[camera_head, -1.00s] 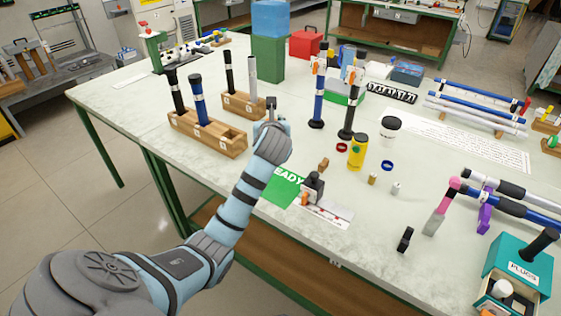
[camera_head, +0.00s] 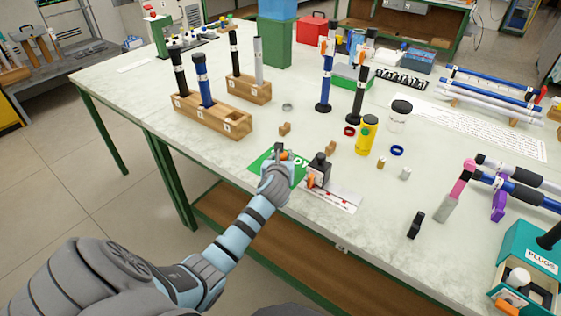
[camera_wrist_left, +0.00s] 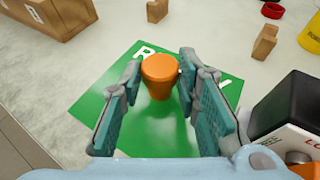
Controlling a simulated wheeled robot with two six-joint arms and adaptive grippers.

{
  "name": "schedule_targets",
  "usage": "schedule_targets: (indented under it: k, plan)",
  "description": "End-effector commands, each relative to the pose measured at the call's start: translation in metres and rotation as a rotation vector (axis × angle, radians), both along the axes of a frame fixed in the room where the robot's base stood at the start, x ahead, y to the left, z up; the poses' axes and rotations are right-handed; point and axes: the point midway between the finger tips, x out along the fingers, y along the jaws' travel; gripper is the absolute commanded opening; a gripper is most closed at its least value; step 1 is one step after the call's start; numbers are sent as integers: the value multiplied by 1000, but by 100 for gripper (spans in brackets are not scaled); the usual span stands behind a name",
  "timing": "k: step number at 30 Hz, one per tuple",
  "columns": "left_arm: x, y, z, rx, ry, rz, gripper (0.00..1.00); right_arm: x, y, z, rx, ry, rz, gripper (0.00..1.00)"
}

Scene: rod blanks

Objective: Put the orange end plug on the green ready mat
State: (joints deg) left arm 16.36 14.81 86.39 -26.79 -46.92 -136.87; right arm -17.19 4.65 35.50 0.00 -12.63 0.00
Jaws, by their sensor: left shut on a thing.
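The orange end plug (camera_wrist_left: 160,76) stands upright between the fingers of my left gripper (camera_wrist_left: 158,82), and I see its top and front side in the left wrist view. The gripper is shut on it. The plug is over the green ready mat (camera_wrist_left: 90,104); I cannot tell whether its base touches the mat. In the head view my left gripper (camera_head: 279,149) is over the mat (camera_head: 258,166), with a bit of the orange plug (camera_head: 284,155) showing beside the fingers. The gripper covers part of the mat's lettering. My right gripper is not in view.
A black-topped device (camera_head: 318,172) stands close to the mat's right edge. Wooden blocks (camera_head: 284,129) and a wooden rod rack (camera_head: 213,119) lie behind. A yellow canister (camera_head: 367,135) stands to the right. A teal plugs box (camera_head: 530,252) is at the lower right.

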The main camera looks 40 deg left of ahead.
Motion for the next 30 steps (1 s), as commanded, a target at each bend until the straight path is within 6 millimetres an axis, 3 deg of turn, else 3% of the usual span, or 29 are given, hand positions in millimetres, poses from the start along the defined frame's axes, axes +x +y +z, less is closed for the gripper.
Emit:
schedule_targets:
  k: [6,7,10,22,26,30]
  plan:
    - [0,0,0,-1,0,0,15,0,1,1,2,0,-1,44]
    - [0,0,0,-1,0,0,32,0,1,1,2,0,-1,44]
    - [0,0,0,-1,0,0,48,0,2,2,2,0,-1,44]
    - [-4,-3,5,-1,1,-1,49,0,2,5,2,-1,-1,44]
    - [-24,-16,17,-3,1,-1,49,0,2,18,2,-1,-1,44]
    - [-55,-36,34,-4,0,-1,49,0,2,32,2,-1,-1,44]
